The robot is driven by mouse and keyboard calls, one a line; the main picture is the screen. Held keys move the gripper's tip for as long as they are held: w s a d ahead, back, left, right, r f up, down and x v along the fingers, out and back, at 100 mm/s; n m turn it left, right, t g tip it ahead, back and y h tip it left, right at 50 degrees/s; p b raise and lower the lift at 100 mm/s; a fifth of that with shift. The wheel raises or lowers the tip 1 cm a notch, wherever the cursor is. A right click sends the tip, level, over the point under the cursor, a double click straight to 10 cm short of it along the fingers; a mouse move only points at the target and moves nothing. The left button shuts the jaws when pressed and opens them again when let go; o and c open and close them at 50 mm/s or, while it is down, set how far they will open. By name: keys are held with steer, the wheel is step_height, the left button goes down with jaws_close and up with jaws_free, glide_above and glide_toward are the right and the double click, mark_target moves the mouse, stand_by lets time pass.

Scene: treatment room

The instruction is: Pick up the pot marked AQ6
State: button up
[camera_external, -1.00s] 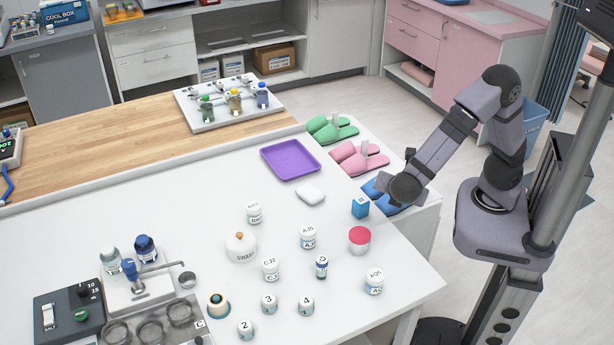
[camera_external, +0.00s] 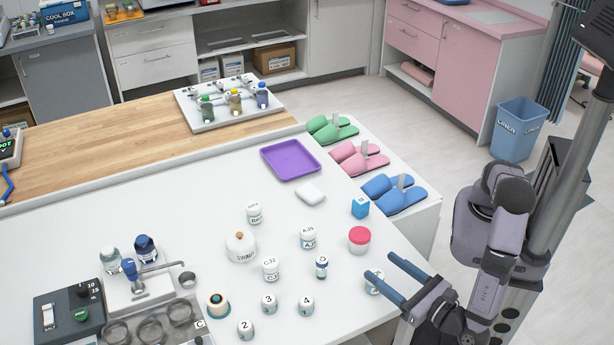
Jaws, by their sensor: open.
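The pot marked AQ6 (camera_external: 373,287) is a small white pot near the right front edge of the white table (camera_external: 210,215). My gripper's finger now covers much of it, so its label is mostly hidden. My gripper (camera_external: 388,266) is open, with two blue fingers pointing left over the table edge. In the picture the pot shows between and behind the fingers. I cannot tell how high the fingers are above it or whether they touch it.
Near the pot are a red-lidded jar (camera_external: 359,240), a small blue-capped vial (camera_external: 321,266) and pots marked 4 (camera_external: 306,305), AJ5 (camera_external: 308,238) and CJ2 (camera_external: 271,268). The purple tray (camera_external: 291,160) is empty.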

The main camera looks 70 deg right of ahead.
step_height(320, 180, down, 6)
steer(key=shift+d+p+x, duration=0.15)
steer(key=shift+p+x, duration=0.7)
steer(key=shift+x, duration=0.75)
steer(key=shift+d+p+x, duration=0.15)
steer(key=shift+p+x, duration=0.65)
steer(key=shift+x, duration=0.85)
steer(key=shift+w+d, duration=0.2)
steer(key=c, duration=1.1)
